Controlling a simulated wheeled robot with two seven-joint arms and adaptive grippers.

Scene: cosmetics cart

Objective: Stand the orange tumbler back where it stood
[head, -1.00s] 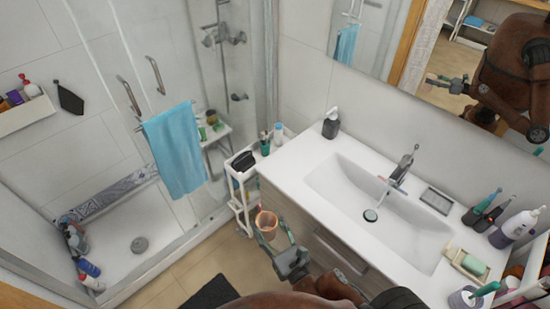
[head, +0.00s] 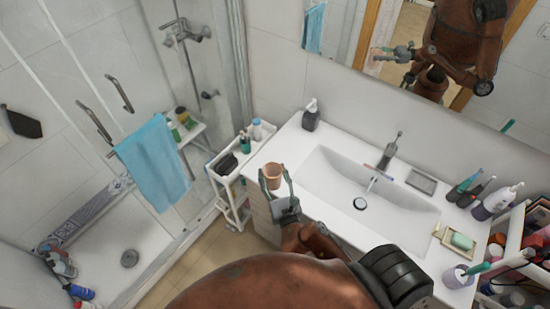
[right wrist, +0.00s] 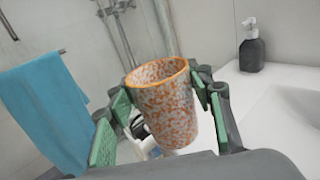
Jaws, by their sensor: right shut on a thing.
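The orange tumbler (head: 273,176) is a small cup with orange and white speckles and an open orange rim. It shows large in the right wrist view (right wrist: 163,105), close to upright with a slight tilt. My right gripper (head: 274,184) is shut on it, with the green finger pads on either side of the cup. In the head view the tumbler appears over the left end of the white washbasin counter; its height above it is hard to tell. The white cosmetics cart (head: 226,174) stands just left of the counter. My left gripper is not in view.
The cart top holds a black pouch (head: 226,165), a green bottle (head: 245,142) and a white-blue bottle (head: 257,130). A dark soap dispenser (head: 311,117) stands at the counter's back left. A blue towel (head: 153,163) hangs left. The counter's left end looks clear.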

